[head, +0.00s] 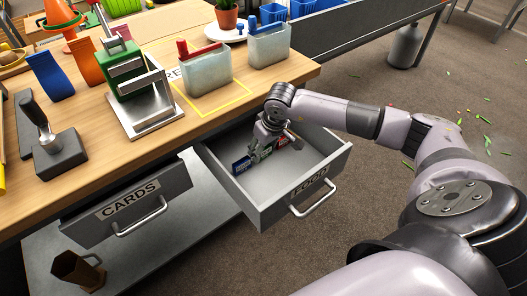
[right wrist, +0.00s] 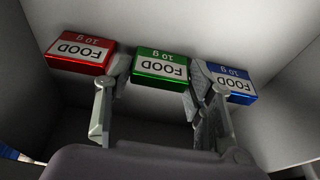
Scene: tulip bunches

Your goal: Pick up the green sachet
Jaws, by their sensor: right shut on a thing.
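The green sachet (right wrist: 160,68), marked FOOD 10 g, stands between the two fingers of my right gripper (right wrist: 160,95) in the right wrist view. The fingers are shut on its sides. A red sachet (right wrist: 80,54) is just left of it and a blue sachet (right wrist: 232,84) just right, both apart from it. In the head view my right gripper (head: 262,150) reaches down into the open FOOD drawer (head: 318,178). It partly hides the sachets there. I cannot tell whether the green sachet is off the drawer floor. My left gripper is not in view.
Above, the wooden table (head: 100,150) holds a green and metal device (head: 125,75) and clear containers with red (head: 203,72) and blue (head: 268,45) tops.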

